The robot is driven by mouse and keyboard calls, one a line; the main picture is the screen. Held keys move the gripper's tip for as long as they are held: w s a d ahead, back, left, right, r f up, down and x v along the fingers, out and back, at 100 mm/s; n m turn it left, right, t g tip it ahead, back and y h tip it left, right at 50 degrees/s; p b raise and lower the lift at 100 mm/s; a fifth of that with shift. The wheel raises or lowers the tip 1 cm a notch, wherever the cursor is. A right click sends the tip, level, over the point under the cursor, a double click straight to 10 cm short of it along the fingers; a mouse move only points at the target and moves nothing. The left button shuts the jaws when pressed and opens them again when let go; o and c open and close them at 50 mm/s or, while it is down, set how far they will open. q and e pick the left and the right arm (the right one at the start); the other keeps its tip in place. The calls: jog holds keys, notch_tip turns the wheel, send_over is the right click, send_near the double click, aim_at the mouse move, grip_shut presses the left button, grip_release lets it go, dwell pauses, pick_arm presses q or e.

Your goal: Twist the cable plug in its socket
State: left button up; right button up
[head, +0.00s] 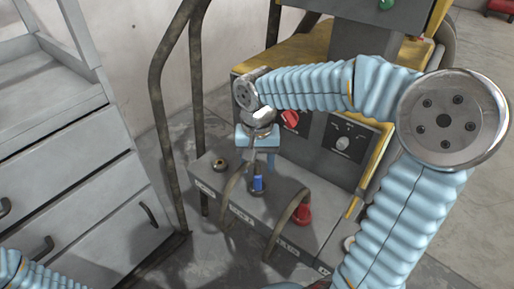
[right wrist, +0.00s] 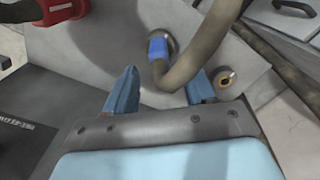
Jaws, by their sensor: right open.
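The blue cable plug (head: 258,184) sits in a socket on the sloped grey panel, with a dark cable curving up from it. The plug also shows in the right wrist view (right wrist: 157,47), in a round metal socket (right wrist: 172,44). My right gripper (head: 258,163) is above the plug, pointing down. In the right wrist view its blue fingers (right wrist: 161,90) are spread, with the cable between or just beyond them; the plug lies past the fingertips, apart from them. My left gripper is out of view; only part of my left arm shows at bottom left.
A red plug (head: 302,213) with its own cable is to the right. An empty brass-coloured socket (head: 220,165) is to the left. A control box with a red knob (head: 290,118) stands behind. Dark bent rails (head: 160,110) and a grey drawer cabinet (head: 75,165) are at left.

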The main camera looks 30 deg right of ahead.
aim_at(257, 172)
notch_tip(257, 172, down, 5)
jog(key=shift+f+b, duration=0.2)
jog(key=shift+b, duration=0.2)
grip_shut()
jog(key=shift+f+m+b, duration=0.1)
jog(key=shift+m+b, duration=0.35)
jog(key=shift+m, duration=1.85)
